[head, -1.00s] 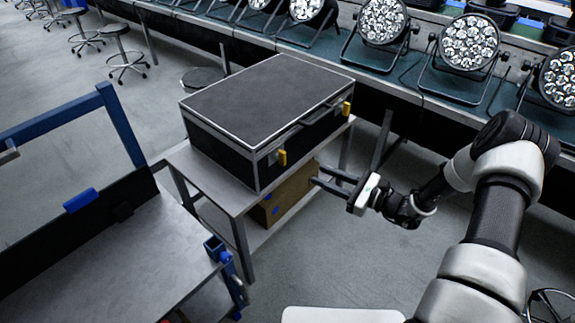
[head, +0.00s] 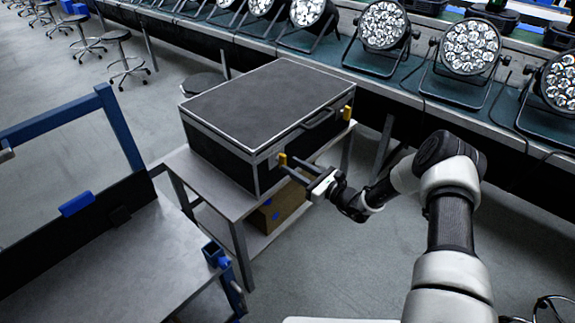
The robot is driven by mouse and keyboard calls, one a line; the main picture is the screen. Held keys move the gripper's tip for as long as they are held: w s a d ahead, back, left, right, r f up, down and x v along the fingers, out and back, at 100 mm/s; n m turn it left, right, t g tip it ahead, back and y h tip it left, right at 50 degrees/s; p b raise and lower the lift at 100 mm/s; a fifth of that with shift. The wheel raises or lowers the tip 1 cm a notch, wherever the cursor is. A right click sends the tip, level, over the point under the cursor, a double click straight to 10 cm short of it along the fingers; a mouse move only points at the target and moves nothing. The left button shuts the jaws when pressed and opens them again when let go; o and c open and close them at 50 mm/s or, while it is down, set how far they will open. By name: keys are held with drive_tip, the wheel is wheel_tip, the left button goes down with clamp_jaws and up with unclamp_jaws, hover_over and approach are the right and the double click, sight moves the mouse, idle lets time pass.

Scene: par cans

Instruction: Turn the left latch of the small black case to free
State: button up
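The small black case (head: 262,95) sits shut on a small grey metal table, with pale metal edging and a handle (head: 320,117) on its front. Its left latch (head: 282,159) is a yellow tab standing upright near the front left. Its right latch (head: 347,112) is a similar yellow tab near the front right corner. My gripper (head: 294,171) is at the case's front, its two dark fingers pointing at the left latch and apart from each other. The fingertips are right beside the yellow tab; I cannot tell whether they touch it. Nothing shows held between them.
The grey table (head: 215,197) has a cardboard box (head: 268,214) on its lower shelf. A blue-framed workbench (head: 120,262) stands at the left. A long bench with several par cans (head: 468,46) runs behind. Open floor lies in front of the table, at right.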

sight(286, 162)
drive_tip(key=shift+x, duration=1.55)
drive_tip(key=shift+c, duration=0.2)
clamp_jaws()
